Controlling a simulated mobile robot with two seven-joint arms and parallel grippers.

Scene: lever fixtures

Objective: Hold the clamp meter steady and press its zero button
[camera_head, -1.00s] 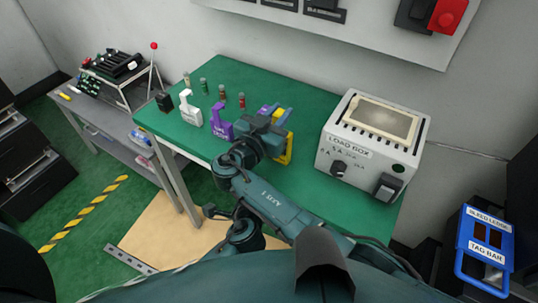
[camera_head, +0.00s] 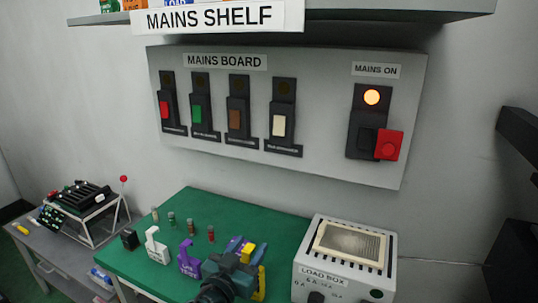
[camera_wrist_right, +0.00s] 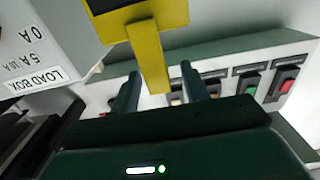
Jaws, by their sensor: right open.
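A yellow piece with a dark panel, apparently the clamp meter (camera_wrist_right: 152,52), has its narrow part between the two fingers of my right gripper (camera_wrist_right: 160,85) in the right wrist view. The fingers are apart, with a gap on each side of it. In the head view my right gripper (camera_head: 233,268) is over the green table, in front of yellow and blue parts (camera_head: 262,281) that it partly hides. I cannot make out the zero button. My left gripper is not in view.
The load box (camera_head: 343,262) stands close to the right of my right gripper. A purple holder (camera_head: 188,262) and a white holder (camera_head: 155,248) stand to its left, with small coloured cylinders behind. The mains board (camera_head: 225,135) hangs on the wall above.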

